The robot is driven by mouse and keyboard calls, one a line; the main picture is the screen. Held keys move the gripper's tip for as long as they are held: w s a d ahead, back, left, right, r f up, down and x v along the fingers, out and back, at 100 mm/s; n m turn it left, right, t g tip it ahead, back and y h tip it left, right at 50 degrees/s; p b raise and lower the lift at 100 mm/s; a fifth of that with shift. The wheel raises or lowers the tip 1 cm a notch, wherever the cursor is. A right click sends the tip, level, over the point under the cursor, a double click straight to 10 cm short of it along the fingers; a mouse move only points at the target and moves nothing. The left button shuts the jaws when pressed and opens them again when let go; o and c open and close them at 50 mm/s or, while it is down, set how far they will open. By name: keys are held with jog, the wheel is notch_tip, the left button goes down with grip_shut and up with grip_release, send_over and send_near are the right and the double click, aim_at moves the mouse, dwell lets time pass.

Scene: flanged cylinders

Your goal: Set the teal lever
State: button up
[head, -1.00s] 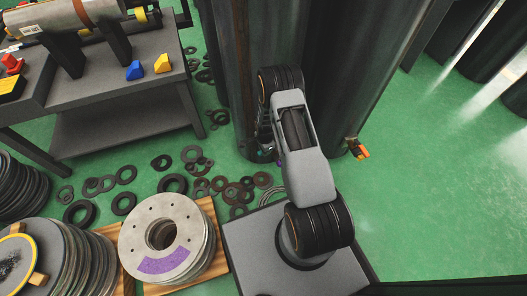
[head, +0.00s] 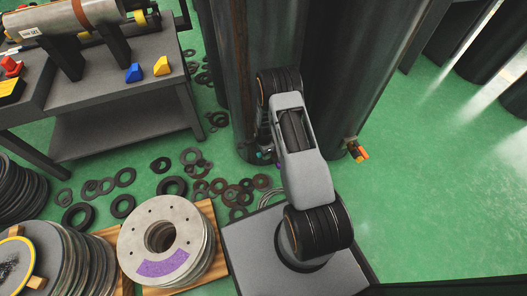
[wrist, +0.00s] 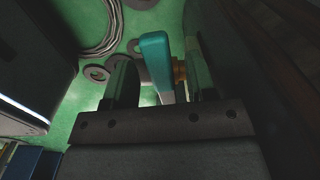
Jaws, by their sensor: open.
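The teal lever (wrist: 156,62) shows in the wrist view as a flat teal handle on a brass-coloured fitting (wrist: 180,70). My gripper (wrist: 159,74) is open, with one finger on each side of the lever. The lever stands between the fingers with gaps visible, and I cannot tell whether either finger touches it. In the head view my arm hides most of the lever and gripper; only a small teal spot (head: 259,154) shows beside the dark column.
Large dark cylinders (head: 350,70) stand right behind my arm. An orange-handled fitting (head: 357,151) sticks out to the right. Loose rings (head: 172,186) litter the green floor. A workbench (head: 120,80) and a disc stack (head: 190,222) are left. The floor at right is clear.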

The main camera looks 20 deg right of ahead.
notch_tip(320, 180, up, 14)
jog(key=p, duration=0.5)
jog(key=shift+f, duration=0.1)
jog(key=shift+c, duration=0.3)
